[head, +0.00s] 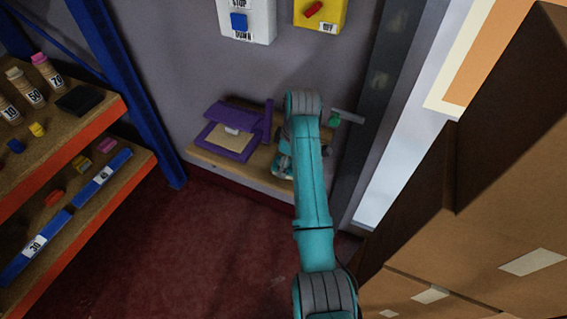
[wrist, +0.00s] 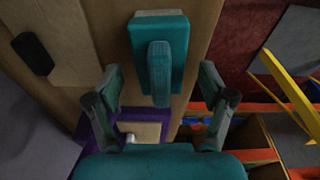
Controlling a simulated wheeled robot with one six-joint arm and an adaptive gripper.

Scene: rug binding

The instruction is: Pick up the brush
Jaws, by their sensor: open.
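The brush seems to be the teal block with a rounded raised handle (wrist: 160,72) in the upper middle of the wrist view. A pale strip shows along its far edge. It lies on a wooden shelf (wrist: 204,18). My gripper (wrist: 160,85) is open, with one finger to the left and one to the right of the handle's near end. I see no contact, and the height gap is hard to tell. In the head view my arm covers most of that spot on the shelf (head: 232,172).
A small green thing (head: 334,119) shows to the right. A dark post (head: 375,110) and stacked cartons (head: 490,190) bound the right side. Blue-and-orange shelving (head: 100,170) is at left; red floor (head: 190,245) is clear.

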